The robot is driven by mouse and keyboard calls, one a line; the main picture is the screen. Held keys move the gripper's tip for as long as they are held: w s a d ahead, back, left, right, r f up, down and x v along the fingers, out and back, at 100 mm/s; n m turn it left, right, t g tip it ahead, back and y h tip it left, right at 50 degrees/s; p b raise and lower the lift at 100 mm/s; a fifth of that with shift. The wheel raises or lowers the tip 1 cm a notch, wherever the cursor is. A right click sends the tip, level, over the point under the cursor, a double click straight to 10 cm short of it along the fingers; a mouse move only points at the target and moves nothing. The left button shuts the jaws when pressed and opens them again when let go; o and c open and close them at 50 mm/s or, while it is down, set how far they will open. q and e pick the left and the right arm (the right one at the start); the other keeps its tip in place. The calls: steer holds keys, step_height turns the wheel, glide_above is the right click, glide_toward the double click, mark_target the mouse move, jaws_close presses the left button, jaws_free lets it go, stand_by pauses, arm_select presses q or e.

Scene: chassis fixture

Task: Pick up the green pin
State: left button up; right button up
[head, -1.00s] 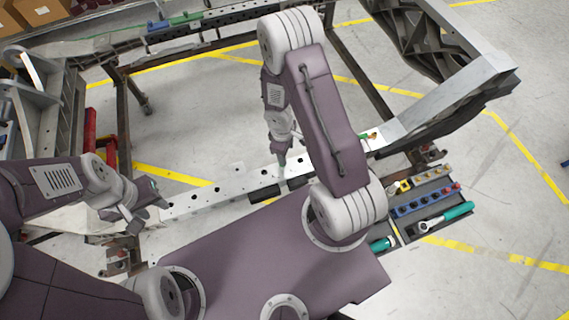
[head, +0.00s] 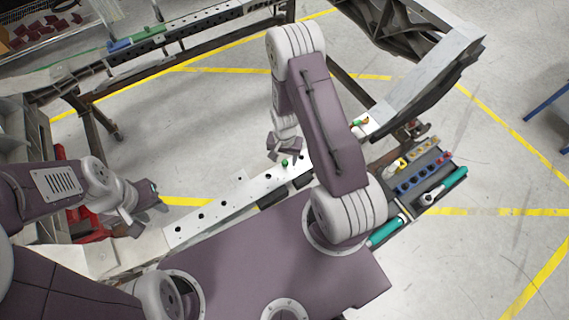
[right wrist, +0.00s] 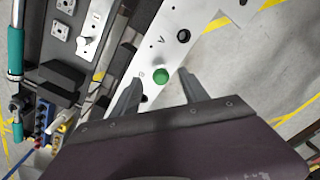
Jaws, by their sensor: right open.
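A green pin (head: 285,163) with a round head stands at the white beam with holes (head: 207,214), just below my right gripper (head: 284,152) in the head view. In the right wrist view the green pin (right wrist: 162,76) shows from above, between the two spread fingers of my right gripper (right wrist: 160,90). The fingers are open and nothing is held; whether they reach down to the pin's height I cannot tell. My left gripper (head: 138,216) is at the left near the beam's left end, and its jaws are too small to judge.
A dark tool tray (head: 424,187) with blue and yellow parts and a green-handled ratchet (head: 445,184) stands right of the beam. An orange and green part (head: 360,122) sits near the beam's right end. A metal frame surrounds open floor behind the beam.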

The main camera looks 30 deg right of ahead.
mark_target(285, 162)
steer(key=f, duration=0.4)
steer(key=shift+w+d+f, duration=0.1)
steer(key=shift+d, duration=0.15)
steer(key=shift+w+f, duration=0.15)
steer(key=shift+f, duration=0.05)
steer(key=shift+a, duration=0.1)
steer(key=c, duration=0.5)
jaws_close()
steer(key=shift+r, duration=0.1)
step_height(285, 162, up, 4)
steer(key=shift+r, duration=0.1)
steer(key=s+d+r+b, duration=0.1)
steer(key=s+d+r, duration=0.5)
steer(key=s+d, duration=0.2)
steer(key=shift+s+d+r, duration=0.15)
steer(key=shift+d+r, duration=0.05)
steer(key=shift+r, duration=0.15)
